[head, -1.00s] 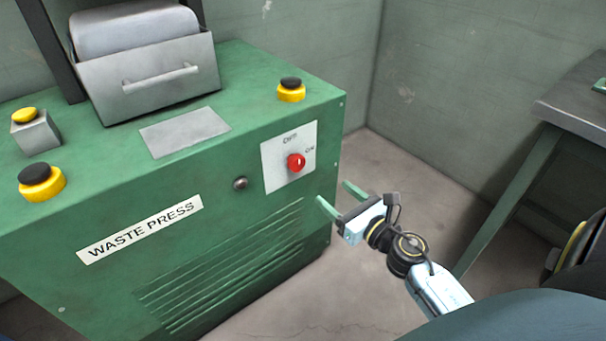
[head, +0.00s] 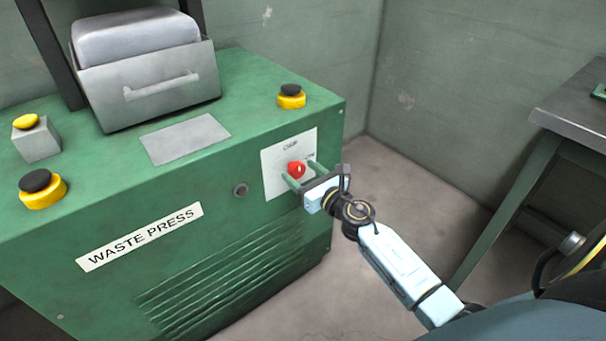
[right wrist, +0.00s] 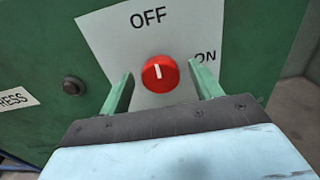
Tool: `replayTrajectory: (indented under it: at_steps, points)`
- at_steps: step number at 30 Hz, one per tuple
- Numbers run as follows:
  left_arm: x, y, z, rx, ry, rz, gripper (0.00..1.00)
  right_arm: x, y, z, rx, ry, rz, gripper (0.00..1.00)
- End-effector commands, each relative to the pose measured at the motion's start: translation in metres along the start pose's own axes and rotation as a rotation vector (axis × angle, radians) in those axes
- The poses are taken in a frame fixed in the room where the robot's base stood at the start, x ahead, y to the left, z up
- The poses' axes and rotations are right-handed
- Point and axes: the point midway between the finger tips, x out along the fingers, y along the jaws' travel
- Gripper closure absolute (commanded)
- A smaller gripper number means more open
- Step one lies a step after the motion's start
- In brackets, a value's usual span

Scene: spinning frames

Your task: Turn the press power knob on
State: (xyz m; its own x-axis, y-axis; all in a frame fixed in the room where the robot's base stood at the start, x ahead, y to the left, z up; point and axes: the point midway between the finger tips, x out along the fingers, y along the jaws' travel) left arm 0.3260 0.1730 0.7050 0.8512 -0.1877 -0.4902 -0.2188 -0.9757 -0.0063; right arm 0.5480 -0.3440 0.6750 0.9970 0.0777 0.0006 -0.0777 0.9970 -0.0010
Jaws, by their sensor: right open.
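The red power knob (head: 296,170) sits on a white plate (head: 274,187) on the front of the green waste press (head: 230,220). In the right wrist view the knob (right wrist: 160,74) has a white mark pointing up toward the word OFF; ON is printed to its right. My right gripper (head: 302,173) is open, with its green fingers on either side of the knob. In the right wrist view the fingers (right wrist: 161,88) stand left and right of the knob, with gaps and no visible contact. My left gripper is out of view.
A small round lock-like fitting (head: 240,189) is left of the plate. Yellow-and-black buttons (head: 291,97) and a grey hopper (head: 150,85) are on top of the press. A metal table (head: 570,110) stands at the right. The floor between is clear.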

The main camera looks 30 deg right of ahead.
Motion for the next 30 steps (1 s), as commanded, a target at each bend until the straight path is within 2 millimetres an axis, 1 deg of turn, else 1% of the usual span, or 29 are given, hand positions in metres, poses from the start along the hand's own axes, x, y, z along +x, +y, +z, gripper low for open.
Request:
replayTrajectory:
  at_steps: [6, 8, 15, 16, 17, 23, 30]
  points:
    - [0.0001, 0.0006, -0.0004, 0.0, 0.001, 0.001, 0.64, 0.0001, 0.0003, -0.0004, 0.001, 0.001, 0.0, 0.36]
    - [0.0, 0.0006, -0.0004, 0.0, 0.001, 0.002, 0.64, 0.0001, 0.0003, -0.0004, 0.001, 0.001, 0.0, 0.43]
    - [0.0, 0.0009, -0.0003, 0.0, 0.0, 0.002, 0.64, -0.0001, 0.0004, -0.0004, 0.001, 0.001, 0.0, 0.74]
    - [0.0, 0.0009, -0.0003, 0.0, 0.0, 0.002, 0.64, -0.0001, 0.0003, -0.0004, 0.001, 0.001, 0.0, 0.78]
    - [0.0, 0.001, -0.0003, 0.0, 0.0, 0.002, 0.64, -0.0001, 0.0003, -0.0004, 0.001, 0.001, 0.0, 0.8]
    - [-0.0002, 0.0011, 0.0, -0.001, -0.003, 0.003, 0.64, -0.0002, 0.0002, -0.0004, 0.016, 0.001, 0.0, 0.8]
    - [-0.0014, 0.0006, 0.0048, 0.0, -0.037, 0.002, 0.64, -0.0002, -0.0003, -0.0005, 0.114, 0.002, 0.001, 0.8]
